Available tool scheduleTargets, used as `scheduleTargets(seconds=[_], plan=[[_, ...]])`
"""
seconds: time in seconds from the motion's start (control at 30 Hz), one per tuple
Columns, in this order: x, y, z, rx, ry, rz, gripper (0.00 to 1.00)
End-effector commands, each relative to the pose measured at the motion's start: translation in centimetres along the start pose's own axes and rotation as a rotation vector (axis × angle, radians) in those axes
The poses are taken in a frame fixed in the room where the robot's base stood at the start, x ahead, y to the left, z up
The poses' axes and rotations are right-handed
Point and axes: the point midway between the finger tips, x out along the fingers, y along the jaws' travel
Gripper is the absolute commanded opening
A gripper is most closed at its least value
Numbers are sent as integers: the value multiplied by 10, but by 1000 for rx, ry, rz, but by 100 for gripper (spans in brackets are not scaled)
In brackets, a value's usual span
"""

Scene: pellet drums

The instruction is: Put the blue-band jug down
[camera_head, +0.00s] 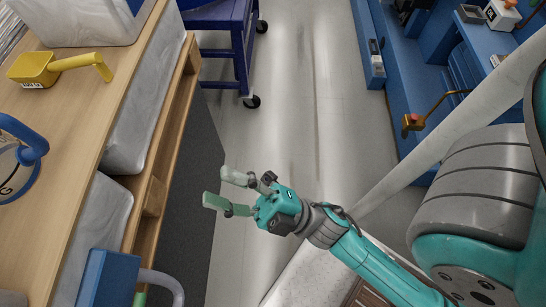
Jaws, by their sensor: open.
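My gripper (223,187) is open, its two pale green fingers spread with nothing between them. It is off the right side of the wooden bench (100,75), above the dark panel and grey floor. A round object with a blue rim and blue handle (34,142) stands on the bench at the left edge, partly cut off by the frame. It may be the blue-band jug, but I cannot be sure. My gripper is well to its right and apart from it.
A yellow scoop (35,68) lies on the bench near a pale translucent bin (85,22). Grey-white bins (150,90) sit along the bench side. A blue box (108,278) is at lower left. A blue cart (240,45) stands behind; blue shelving (400,110) is right. The floor between is clear.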

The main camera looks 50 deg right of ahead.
Motion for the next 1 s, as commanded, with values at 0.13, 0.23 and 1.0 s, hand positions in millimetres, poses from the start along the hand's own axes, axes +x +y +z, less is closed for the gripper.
scheduleTargets(seconds=[0.13,0.23,1.0], plan=[[-48,-3,23,210,-256,8,47],[-85,-9,36,343,-431,13,47],[-237,-41,37,781,-1062,25,47]])
